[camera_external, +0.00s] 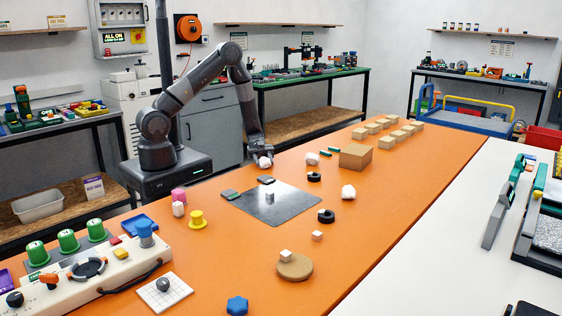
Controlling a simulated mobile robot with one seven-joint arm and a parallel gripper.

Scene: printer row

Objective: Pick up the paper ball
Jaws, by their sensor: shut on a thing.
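A white crumpled paper ball (265,163) is at the tips of my gripper (263,157), near the orange table's far left edge. My gripper points down and is shut on this ball. The fingers are small here, and I cannot tell whether the ball touches the table. Two similar white crumpled balls lie on the table: one (312,158) to the right of my gripper, the other (348,191) further right and nearer the camera.
A dark metal plate (290,205) with a small grey block lies in front of my gripper. A cardboard box (356,157) and several small boxes stand to the right. The orange table's (390,215) right side is clear.

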